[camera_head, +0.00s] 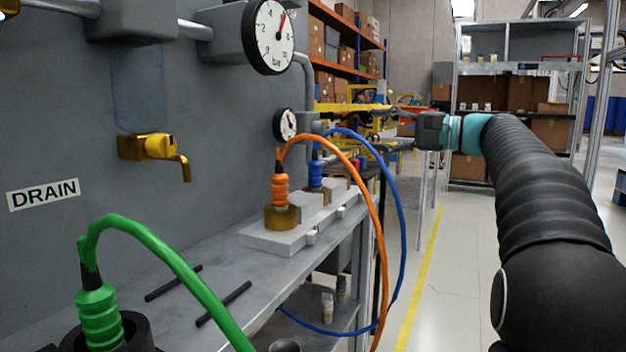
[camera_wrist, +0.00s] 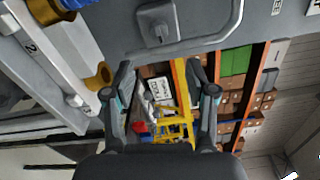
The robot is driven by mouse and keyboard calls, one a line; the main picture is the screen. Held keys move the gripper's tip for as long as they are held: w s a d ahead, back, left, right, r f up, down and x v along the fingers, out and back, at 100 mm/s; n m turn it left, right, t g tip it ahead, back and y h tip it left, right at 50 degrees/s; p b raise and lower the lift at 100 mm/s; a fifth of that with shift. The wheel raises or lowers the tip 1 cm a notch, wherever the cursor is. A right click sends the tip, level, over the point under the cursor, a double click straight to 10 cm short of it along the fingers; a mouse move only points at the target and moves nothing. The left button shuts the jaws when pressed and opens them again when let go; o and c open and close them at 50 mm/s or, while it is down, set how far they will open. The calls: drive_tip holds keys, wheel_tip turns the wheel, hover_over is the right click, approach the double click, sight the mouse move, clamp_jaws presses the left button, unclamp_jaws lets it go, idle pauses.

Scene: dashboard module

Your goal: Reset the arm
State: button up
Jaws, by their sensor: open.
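My gripper (camera_head: 399,115) is at the end of my black-sleeved arm, stretched forward to the right of the dashboard module in the head view. In the wrist view my gripper (camera_wrist: 160,92) shows two fingers spread apart with nothing between them. The dashboard module's grey panel (camera_head: 90,70) fills the left of the head view. A green plug (camera_head: 100,318) with its hose sits in a black holder at the front left. An orange plug (camera_head: 280,192) and a blue plug (camera_head: 317,172) stand in brass sockets on a white block (camera_head: 268,238).
A grey shelf (camera_head: 200,285) with two black rods juts from the panel. The orange hose (camera_head: 376,225) and blue hose (camera_head: 403,215) loop out past its edge. Two gauges (camera_head: 271,36) and a brass tap (camera_head: 150,147) project from the panel. Floor to the right is clear.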

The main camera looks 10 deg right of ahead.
drive_tip(key=w+d+f+m+h, duration=0.1)
drive_tip(key=d+f+h, duration=0.1)
drive_tip(key=f, duration=0.3)
drive_tip(key=w+d+f+h, duration=0.1)
drive_tip(key=w+f+h, duration=0.1)
drive_tip(key=f, duration=0.3)
drive_tip(key=s+a+f+g+h+p, duration=0.1)
drive_tip(key=s+f+g+h, duration=0.4)
drive_tip(key=f, duration=0.7)
drive_tip(key=s+a+f+n+h+p, duration=0.2)
drive_tip(key=s+f, duration=0.1)
drive_tip(key=s, duration=0.4)
drive_tip(key=s+a+f+n+g+h+p, duration=0.1)
drive_tip(key=s+a+f+n, duration=0.15)
drive_tip(key=s, duration=0.45)
drive_tip(key=s+a+f+n+h+p, duration=0.2)
drive_tip(key=s+f, duration=0.2)
drive_tip(key=s, duration=0.3)
drive_tip(key=s+a+r+n+p, duration=0.1)
drive_tip(key=s+a+n+p, duration=0.1)
drive_tip(key=s, duration=0.3)
drive_tip(key=s+a+r+n+t+p, duration=0.1)
drive_tip(key=s+a+n, duration=0.1)
drive_tip(key=s, duration=0.3)
drive_tip(key=shift+a+r+h+p, duration=0.3)
drive_tip(key=shift+a+r+p, duration=0.05)
drive_tip(key=shift+a, duration=0.35)
drive_tip(key=shift+s, duration=0.1)
